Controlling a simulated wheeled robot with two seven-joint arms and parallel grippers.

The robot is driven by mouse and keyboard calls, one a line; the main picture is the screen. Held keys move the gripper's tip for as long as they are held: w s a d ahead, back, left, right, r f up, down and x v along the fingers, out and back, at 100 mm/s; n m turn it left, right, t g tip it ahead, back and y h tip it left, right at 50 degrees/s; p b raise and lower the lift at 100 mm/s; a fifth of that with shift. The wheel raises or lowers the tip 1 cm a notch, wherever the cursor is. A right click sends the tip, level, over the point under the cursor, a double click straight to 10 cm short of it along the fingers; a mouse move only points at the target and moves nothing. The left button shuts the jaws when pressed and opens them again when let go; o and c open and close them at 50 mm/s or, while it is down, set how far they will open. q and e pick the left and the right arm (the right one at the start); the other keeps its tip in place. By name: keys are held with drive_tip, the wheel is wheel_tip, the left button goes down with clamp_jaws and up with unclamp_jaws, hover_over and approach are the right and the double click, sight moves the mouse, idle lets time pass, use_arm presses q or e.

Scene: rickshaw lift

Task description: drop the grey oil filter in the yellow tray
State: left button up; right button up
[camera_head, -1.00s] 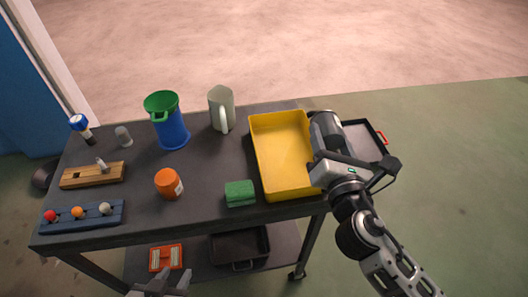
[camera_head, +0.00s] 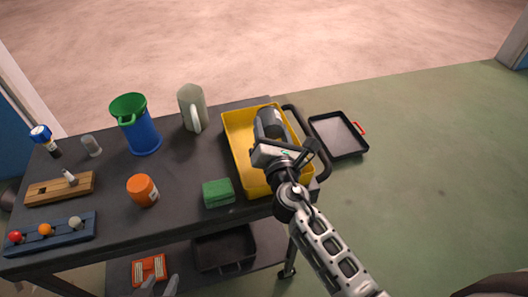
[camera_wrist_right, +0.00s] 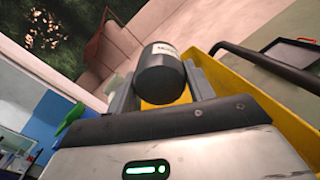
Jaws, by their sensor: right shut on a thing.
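The grey oil filter (camera_head: 269,123) is a dark cylinder, held by my right gripper (camera_head: 273,140) over the yellow tray (camera_head: 236,147). In the right wrist view the filter (camera_wrist_right: 161,75) sits between the two fingers of my right gripper (camera_wrist_right: 160,85), with the tray wall (camera_wrist_right: 235,105) behind and to the right. The head view does not show clearly how far the filter is above the tray floor.
On the cart stand a green sponge (camera_head: 218,193), an orange jar (camera_head: 142,190), a blue pitcher with green lid (camera_head: 138,125) and a grey-green jug (camera_head: 193,108). A black handle (camera_head: 318,150) rises at the cart's right end. A dark tray (camera_head: 338,135) lies beyond it.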

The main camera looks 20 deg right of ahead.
drive_tip(key=o, duration=1.2)
drive_tip(key=shift+c, duration=0.2)
